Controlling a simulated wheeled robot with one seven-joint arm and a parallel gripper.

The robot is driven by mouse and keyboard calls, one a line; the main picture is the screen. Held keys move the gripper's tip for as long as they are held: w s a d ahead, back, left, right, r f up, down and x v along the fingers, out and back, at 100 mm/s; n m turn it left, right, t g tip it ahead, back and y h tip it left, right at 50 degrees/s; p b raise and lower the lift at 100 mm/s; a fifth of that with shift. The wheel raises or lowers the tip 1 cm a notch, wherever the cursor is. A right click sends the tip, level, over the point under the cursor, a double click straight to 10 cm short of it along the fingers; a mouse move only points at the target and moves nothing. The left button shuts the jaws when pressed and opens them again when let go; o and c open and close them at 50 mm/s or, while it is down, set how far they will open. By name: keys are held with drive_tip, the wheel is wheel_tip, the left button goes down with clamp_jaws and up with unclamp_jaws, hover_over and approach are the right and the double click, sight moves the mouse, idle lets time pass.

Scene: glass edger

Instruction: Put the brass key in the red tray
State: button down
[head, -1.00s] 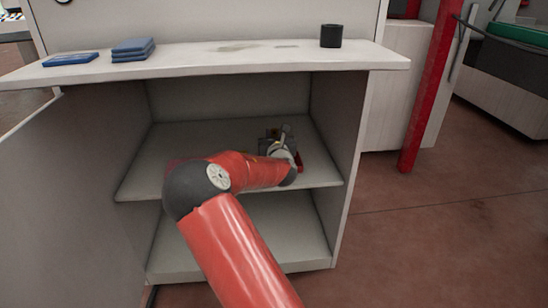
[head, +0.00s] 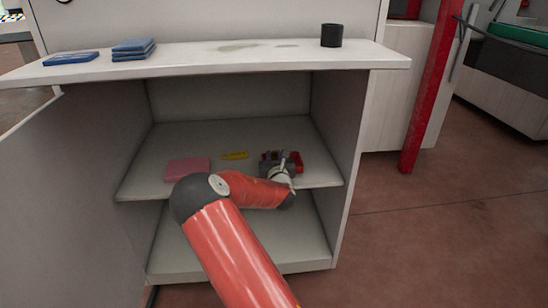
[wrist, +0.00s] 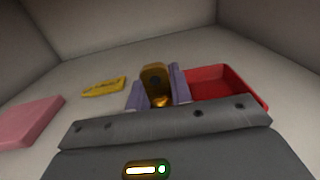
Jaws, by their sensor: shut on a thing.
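The brass key (wrist: 154,84) shows in the wrist view, gold-brown with a dark hole, upright between the two purple-grey fingers. My gripper (wrist: 158,92) is shut on it. The red tray (wrist: 222,86) lies on the cabinet shelf, just right of and behind the fingers; its visible floor is empty. In the head view my gripper (head: 281,160) is inside the cabinet at the right of the middle shelf, with part of the red tray (head: 298,158) showing beside it. The key cannot be made out there. Whether the key touches the shelf or tray is unclear.
A pink block (head: 187,169) and a yellow labelled piece (head: 235,155) lie on the shelf (head: 150,150) left of my gripper. The cabinet's right wall (head: 335,130) is close by the tray. The countertop (head: 200,62) overhangs the shelf.

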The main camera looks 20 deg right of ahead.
drive_tip(key=c, duration=1.3)
unclamp_jaws()
drive_tip(key=shift+o, duration=0.2)
drive_tip(key=shift+r+p, duration=0.2)
drive_tip(key=shift+p, duration=0.2)
drive_tip(key=s+a+f+m+g+h+b, duration=0.15)
drive_tip(key=s+m+g, duration=0.25)
drive_tip(key=s+m, duration=0.85)
drive_tip(key=s+a+r+m+g+y, duration=0.2)
drive_tip(key=s+a+r+m, duration=0.2)
drive_tip(key=s, duration=0.7)
drive_tip(key=s+a+r+m+g+y, duration=0.2)
drive_tip(key=s+a+r+m+g, duration=0.1)
drive_tip(key=s+a+m, duration=0.4)
drive_tip(key=s+a+r+m+g+y, duration=0.2)
drive_tip(key=s+a+r+m, duration=0.3)
drive_tip(key=s+m, duration=0.4)
drive_tip(key=s, duration=0.6)
drive_tip(key=shift+a+g, duration=0.2)
drive_tip(key=shift+g, duration=0.2)
drive_tip(key=shift+s+y, duration=0.1)
drive_tip(key=shift+y, duration=0.15)
